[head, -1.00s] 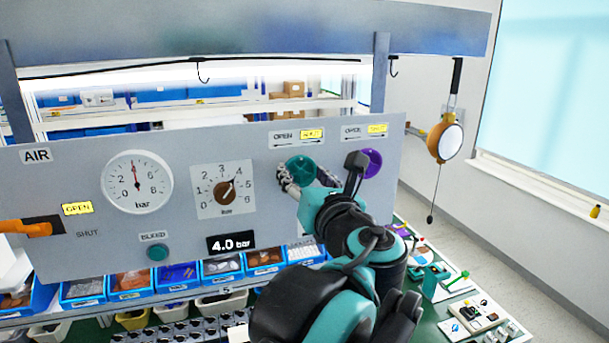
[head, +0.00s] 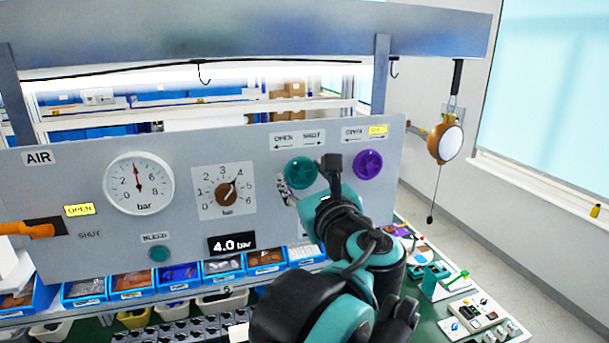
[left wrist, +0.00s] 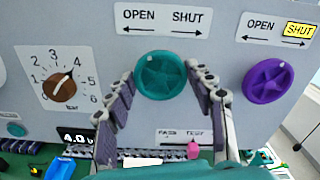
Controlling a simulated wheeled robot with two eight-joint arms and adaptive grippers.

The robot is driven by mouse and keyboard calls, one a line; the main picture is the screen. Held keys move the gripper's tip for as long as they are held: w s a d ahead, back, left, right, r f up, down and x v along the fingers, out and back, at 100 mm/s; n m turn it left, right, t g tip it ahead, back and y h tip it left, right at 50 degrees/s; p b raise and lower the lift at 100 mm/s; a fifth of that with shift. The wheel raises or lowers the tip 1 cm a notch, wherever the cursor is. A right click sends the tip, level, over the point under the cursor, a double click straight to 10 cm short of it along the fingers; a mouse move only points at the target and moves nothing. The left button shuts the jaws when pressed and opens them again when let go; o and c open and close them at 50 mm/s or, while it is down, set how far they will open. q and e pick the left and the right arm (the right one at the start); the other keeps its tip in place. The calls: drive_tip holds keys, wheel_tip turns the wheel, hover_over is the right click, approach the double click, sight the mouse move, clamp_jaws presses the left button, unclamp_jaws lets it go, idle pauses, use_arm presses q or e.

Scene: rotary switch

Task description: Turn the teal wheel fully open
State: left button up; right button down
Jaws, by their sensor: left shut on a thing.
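The teal wheel (head: 300,172) is on the grey panel under an OPEN/SHUT label (head: 298,139) with arrows. Neither word on that label is lit yellow. In the left wrist view the whole wheel face (left wrist: 160,75) shows, flat to the panel. My left gripper (head: 292,186) is shut on the teal wheel. In the left wrist view its two fingers (left wrist: 160,84) hold the rim from the left and the right. In the head view the hand hides part of the wheel's lower right. My right gripper is not in view.
A purple wheel (head: 368,164) is close to the right, its SHUT label (head: 378,129) lit yellow. A dial (head: 223,191) and a gauge (head: 139,183) are to the left. An orange lever (head: 27,229) sits by a yellow OPEN label. Blue bins (head: 180,278) stand below the panel.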

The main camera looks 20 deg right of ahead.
use_arm(q)
drive_tip(key=n, duration=0.7)
drive_tip(key=shift+p, duration=0.35)
drive_tip(key=n, duration=0.8)
drive_tip(key=shift+f+n, duration=0.15)
drive_tip(key=shift+n, duration=0.15)
drive_tip(key=n, duration=0.3)
drive_tip(key=shift+n+p, duration=0.3)
drive_tip(key=n, duration=0.3)
drive_tip(key=shift+f+n, duration=0.1)
drive_tip(key=shift+n, duration=0.2)
drive_tip(key=n, duration=0.4)
drive_tip(key=shift+f+n, duration=0.1)
drive_tip(key=shift+n, duration=1.8)
